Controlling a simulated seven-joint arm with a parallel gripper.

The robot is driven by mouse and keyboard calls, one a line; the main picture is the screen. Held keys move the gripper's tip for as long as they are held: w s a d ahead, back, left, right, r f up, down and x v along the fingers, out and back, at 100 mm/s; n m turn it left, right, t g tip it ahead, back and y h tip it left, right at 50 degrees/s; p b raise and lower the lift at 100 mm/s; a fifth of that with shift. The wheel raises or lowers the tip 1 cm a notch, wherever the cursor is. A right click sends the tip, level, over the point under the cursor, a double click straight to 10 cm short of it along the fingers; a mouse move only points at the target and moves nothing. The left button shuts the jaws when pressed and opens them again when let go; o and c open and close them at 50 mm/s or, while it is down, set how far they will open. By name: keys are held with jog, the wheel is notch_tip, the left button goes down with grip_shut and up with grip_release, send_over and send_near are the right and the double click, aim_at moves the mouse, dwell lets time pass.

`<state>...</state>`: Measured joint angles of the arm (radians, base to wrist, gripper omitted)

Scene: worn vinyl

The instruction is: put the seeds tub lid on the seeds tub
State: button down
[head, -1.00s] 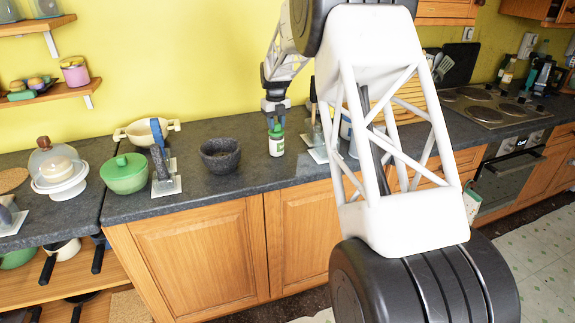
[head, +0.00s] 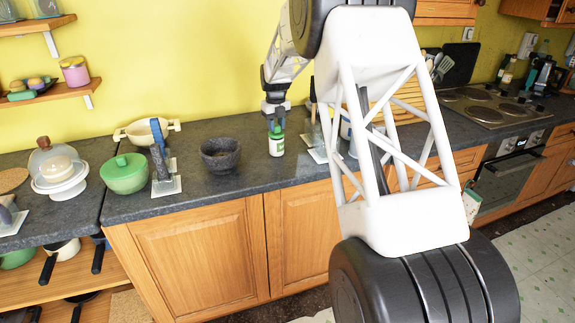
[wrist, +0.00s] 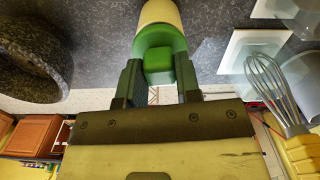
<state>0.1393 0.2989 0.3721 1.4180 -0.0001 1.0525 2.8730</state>
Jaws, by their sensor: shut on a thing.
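The seeds tub (head: 276,146) is a small white jar with a green label, upright on the dark counter to the right of the stone mortar. The green seeds tub lid (wrist: 160,66) has a block-shaped knob, and my gripper (wrist: 158,76) is shut on it, one finger on each side. In the head view my gripper (head: 276,121) points down directly over the tub, with green between the fingers and the tub. In the wrist view the pale tub body (wrist: 159,12) lies just beyond the lid. I cannot tell whether the lid is fully seated.
The stone mortar (head: 220,155) stands left of the tub. A whisk (wrist: 272,90) and white tiles (wrist: 256,45) are close on the right in the wrist view. Bare counter lies in front of the tub.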

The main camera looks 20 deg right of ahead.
jog(key=shift+f, duration=0.55)
dwell(0.8)
jog(key=c, duration=0.7)
grip_release()
jog(key=shift+c, duration=0.2)
jog(key=shift+r, duration=0.75)
jog(key=shift+r, duration=0.35)
jog(key=shift+r, duration=0.35)
jog(key=shift+r, duration=2.1)
jog(key=shift+r, duration=0.55)
